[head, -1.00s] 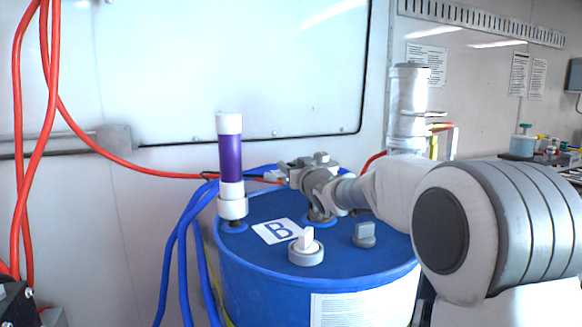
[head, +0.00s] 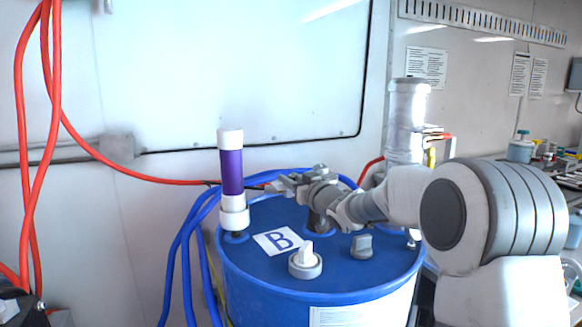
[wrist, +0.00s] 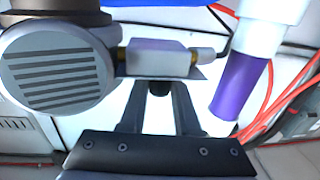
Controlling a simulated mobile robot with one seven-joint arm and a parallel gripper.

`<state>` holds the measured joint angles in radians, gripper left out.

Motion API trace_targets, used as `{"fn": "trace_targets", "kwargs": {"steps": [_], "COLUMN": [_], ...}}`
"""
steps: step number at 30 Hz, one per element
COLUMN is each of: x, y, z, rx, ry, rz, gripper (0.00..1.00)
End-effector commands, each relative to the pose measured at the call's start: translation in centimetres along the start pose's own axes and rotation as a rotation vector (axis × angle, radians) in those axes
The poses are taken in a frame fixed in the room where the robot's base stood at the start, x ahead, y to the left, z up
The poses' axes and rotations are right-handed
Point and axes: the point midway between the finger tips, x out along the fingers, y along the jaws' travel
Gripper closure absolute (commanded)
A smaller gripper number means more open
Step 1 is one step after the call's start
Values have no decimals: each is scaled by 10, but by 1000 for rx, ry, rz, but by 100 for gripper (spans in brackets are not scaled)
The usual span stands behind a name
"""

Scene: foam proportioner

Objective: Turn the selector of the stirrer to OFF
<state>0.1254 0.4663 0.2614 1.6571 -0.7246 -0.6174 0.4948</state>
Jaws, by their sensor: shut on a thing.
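The stirrer stands on the blue drum lid; its grey vented motor housing (wrist: 62,70) fills the left of the wrist view. Beside it is a pale box (wrist: 158,58) with a brass fitting. My gripper (wrist: 160,92) is shut on a small dark piece (wrist: 159,88) at the box's edge, which I take for the selector. Its marks and setting cannot be read. In the head view my gripper (head: 288,182) is over the back of the lid, and the arm hides much of the stirrer.
A purple and white cylinder (head: 232,172) stands close to the left of my gripper. On the blue drum (head: 260,280) are a white cap (head: 305,262) and a grey cap (head: 362,246). Blue hoses (head: 185,262) and red hoses (head: 40,150) run at the left. A wall is behind.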

Motion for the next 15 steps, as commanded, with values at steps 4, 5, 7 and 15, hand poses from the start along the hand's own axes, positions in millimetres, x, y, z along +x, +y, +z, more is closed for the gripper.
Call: {"fn": "trace_targets", "kwargs": {"steps": [4,5,7,15], "x": [0,0,0,-1], "y": [2,2,2,1], "z": [-7,-7,-6,-2], "rx": [0,1,2,3], "ry": [1,1,2,3], "rz": [-47,-56,-77,-114], "gripper": [100,100,100,100]}}
